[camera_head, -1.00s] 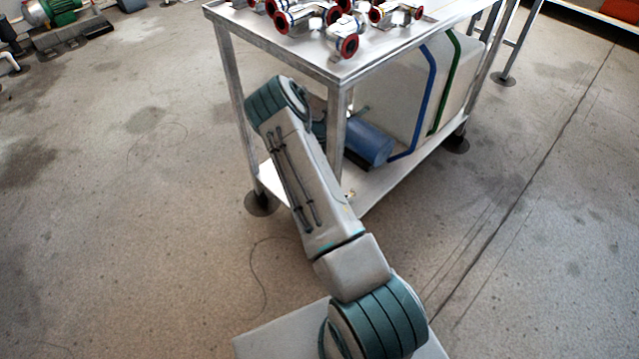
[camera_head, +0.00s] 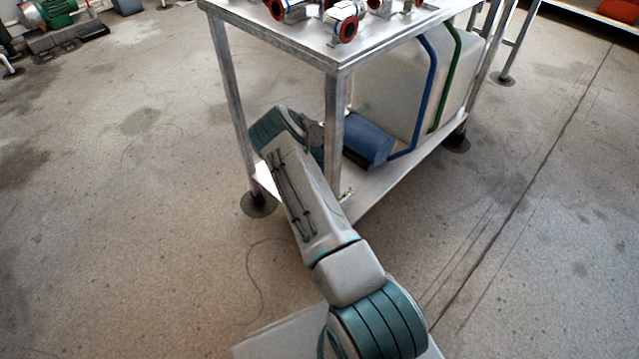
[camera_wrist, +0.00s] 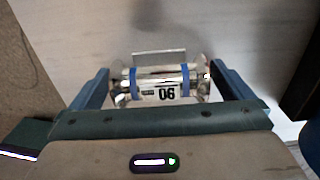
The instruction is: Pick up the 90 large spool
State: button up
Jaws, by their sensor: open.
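The 90 large spool (camera_wrist: 146,92) shows in the wrist view as a shiny metal piece with blue bands and a white label reading 90, upside down in the picture. It lies on a pale surface. My gripper (camera_wrist: 160,85) is open, with one dark finger on each side of the spool. I cannot tell whether the fingers touch it.
Several metal fittings with red flanges (camera_head: 347,28) stand on the table top. On the lower shelf (camera_head: 385,195) are a blue cylinder (camera_head: 368,142) and a large pale tank (camera_head: 395,95). A table leg stands close to my arm.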

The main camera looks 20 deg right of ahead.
jog(key=shift+r, duration=0.1)
jog(key=c, duration=1.2)
